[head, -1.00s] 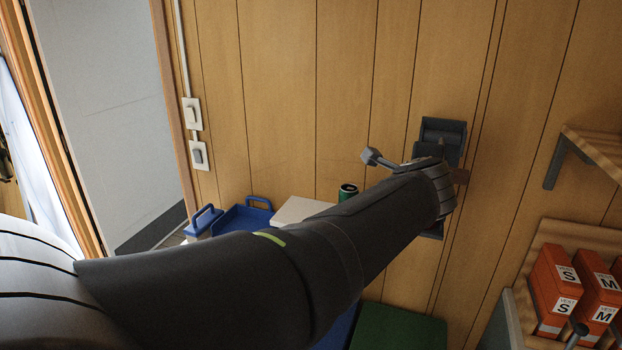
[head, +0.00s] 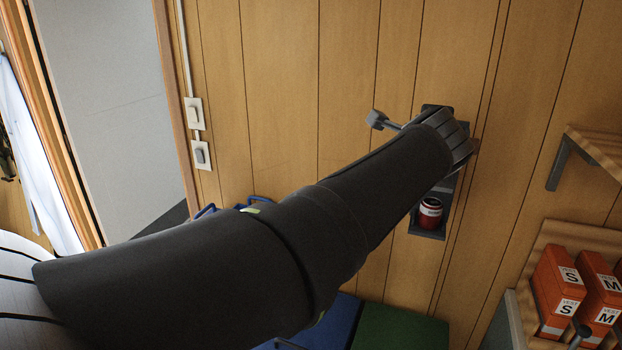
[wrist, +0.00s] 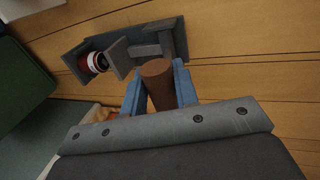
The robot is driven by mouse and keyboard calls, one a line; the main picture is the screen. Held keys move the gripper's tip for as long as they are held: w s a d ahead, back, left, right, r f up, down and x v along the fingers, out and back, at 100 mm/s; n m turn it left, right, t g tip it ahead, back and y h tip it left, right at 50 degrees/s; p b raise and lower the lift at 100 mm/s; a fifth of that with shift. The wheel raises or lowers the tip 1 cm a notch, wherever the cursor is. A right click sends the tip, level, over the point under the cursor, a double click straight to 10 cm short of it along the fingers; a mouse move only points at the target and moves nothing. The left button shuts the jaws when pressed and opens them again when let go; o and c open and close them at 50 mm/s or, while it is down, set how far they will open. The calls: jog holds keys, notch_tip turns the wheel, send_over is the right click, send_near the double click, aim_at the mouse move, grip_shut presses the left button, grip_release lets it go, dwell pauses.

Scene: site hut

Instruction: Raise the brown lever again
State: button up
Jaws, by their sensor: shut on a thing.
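The brown lever (wrist: 157,78) is a thick round handle in the wrist view. My gripper (wrist: 160,88) is shut on it, with one blue finger on each side. In the head view my own arm hides the lever and the fingers. The lever belongs to a dark grey dispenser (wrist: 148,50) on the wood wall, which shows partly behind my wrist in the head view (head: 449,188). A red can with a pale band (head: 430,212) stands in its bottom tray; it also shows in the wrist view (wrist: 93,63).
A shelf at the right holds orange boxes marked S and M (head: 560,282). A bracketed wooden shelf (head: 594,150) is above it. A green surface (head: 400,328) and a blue one (head: 335,322) lie below. Wall switches (head: 200,154) are at the left. The wall above the dispenser is clear.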

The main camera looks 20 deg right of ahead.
jog(key=shift+r, duration=0.2)
jog(key=shift+w+d+r, duration=0.15)
jog(key=shift+w+r, duration=0.05)
jog(key=shift+r, duration=0.4)
jog(key=shift+w+d+r, duration=0.15)
jog(key=shift+d+r, duration=0.05)
jog(key=shift+r, duration=0.35)
jog(key=shift+w+d+r, duration=0.15)
jog(key=shift+w+r, duration=0.05)
jog(key=shift+r, duration=0.5)
jog(key=shift+w+d+r, duration=0.4)
jog(key=shift+r, duration=0.35)
jog(key=shift+w+d+r, duration=0.4)
jog(key=shift+r, duration=0.3)
jog(key=shift+d, duration=0.1)
jog(key=shift+w+d+r, duration=0.85)
jog(key=shift+w+r, duration=0.1)
jog(key=shift+r, duration=0.15)
jog(key=shift+o, duration=1.3)
jog(key=shift+w+d+r, duration=0.1)
jog(key=shift+d+r, duration=0.05)
jog(key=shift+r, duration=0.05)
jog(key=o, duration=0.6)
jog(key=shift+c, duration=0.2)
jog(key=shift+f, duration=0.1)
